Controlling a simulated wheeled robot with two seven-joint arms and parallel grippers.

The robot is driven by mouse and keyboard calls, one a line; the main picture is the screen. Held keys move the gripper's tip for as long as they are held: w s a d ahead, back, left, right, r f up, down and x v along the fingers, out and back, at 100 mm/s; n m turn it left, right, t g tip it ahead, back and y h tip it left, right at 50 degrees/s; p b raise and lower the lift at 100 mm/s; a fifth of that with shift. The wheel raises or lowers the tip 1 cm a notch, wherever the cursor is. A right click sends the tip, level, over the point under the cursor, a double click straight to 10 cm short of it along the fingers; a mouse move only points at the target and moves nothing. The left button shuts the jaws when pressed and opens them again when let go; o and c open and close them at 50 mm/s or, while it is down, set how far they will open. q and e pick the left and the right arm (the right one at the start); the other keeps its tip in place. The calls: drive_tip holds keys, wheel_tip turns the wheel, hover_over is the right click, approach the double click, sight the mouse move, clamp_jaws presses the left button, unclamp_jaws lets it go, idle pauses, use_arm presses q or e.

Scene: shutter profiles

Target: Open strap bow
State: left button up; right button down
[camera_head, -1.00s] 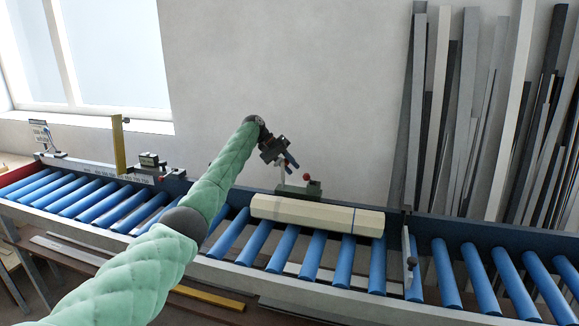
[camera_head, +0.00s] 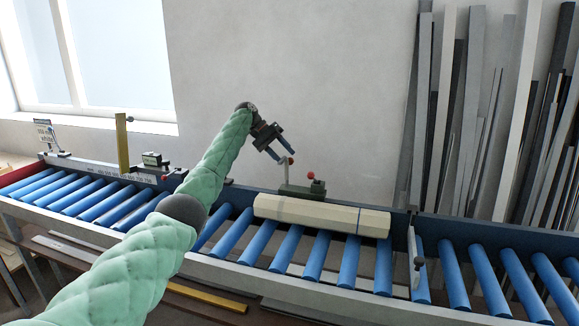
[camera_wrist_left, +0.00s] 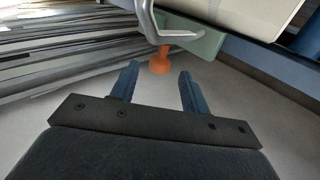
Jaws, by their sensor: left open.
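In the left wrist view the knob appears between or just beyond the fingertips (camera_wrist_left: 160,70); contact cannot be told. My right gripper is not in view.
A cream profile bundle (camera_head: 320,215) with a blue strap lies on the blue rollers in front of the base. A red knob (camera_head: 311,176) stands right of the bow. A yellow upright plate (camera_head: 122,145) is at left. Long profiles (camera_head: 480,110) lean on the wall at right.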

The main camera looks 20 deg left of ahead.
use_arm(q)
drive_tip(key=shift+b+v, duration=0.3)
drive_tip(key=shift+v, duration=0.7)
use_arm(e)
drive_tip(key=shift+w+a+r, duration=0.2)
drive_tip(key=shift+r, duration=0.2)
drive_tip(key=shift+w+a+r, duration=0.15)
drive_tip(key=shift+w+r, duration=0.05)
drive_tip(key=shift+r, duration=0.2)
